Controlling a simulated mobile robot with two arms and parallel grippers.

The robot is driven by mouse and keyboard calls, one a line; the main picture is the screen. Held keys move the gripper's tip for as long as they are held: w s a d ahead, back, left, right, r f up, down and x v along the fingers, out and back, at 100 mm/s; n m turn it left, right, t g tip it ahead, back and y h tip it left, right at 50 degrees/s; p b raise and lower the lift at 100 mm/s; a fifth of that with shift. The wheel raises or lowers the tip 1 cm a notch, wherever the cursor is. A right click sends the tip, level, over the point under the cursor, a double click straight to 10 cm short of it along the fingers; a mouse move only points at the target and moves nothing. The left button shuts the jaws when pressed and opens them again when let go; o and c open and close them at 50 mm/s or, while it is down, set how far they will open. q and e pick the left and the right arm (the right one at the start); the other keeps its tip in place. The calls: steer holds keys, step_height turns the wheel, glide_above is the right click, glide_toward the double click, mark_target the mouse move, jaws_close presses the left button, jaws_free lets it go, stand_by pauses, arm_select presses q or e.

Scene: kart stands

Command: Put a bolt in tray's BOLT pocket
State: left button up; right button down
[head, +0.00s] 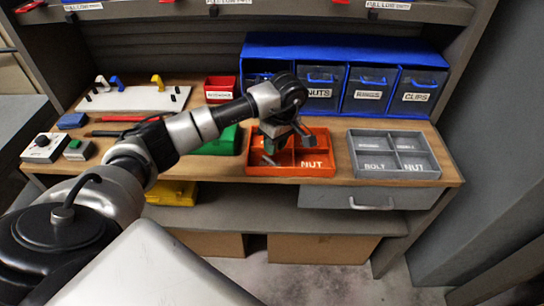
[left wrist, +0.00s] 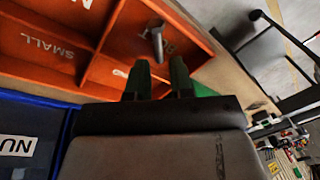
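The orange tray (head: 335,171) stands on the wooden bench, with a NUT label showing at its front. My left gripper (head: 280,148) is over its left part. In the left wrist view its two green-tipped fingers (left wrist: 162,80) are apart, so it is open. A grey bolt (left wrist: 156,42) shows just beyond the fingertips, over a pocket of the orange tray (left wrist: 100,45) whose label is partly covered. I cannot tell whether the bolt touches the tray floor. A grey tray (head: 397,178) with BOLT and NUT labels stands to the right. My right gripper is not in view.
Blue bins (head: 355,50) labelled NUTS and CLIPS, among others, stand behind the trays. A red bin (head: 220,88) and a green box (head: 222,143) are to the left. The grey tray's visible pockets look empty. A drawer handle (head: 370,204) is under the bench front.

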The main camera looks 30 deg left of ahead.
arm_select(q)
step_height(320, 180, up, 7)
steer(key=d+b, duration=0.1)
steer(key=shift+w, duration=0.4)
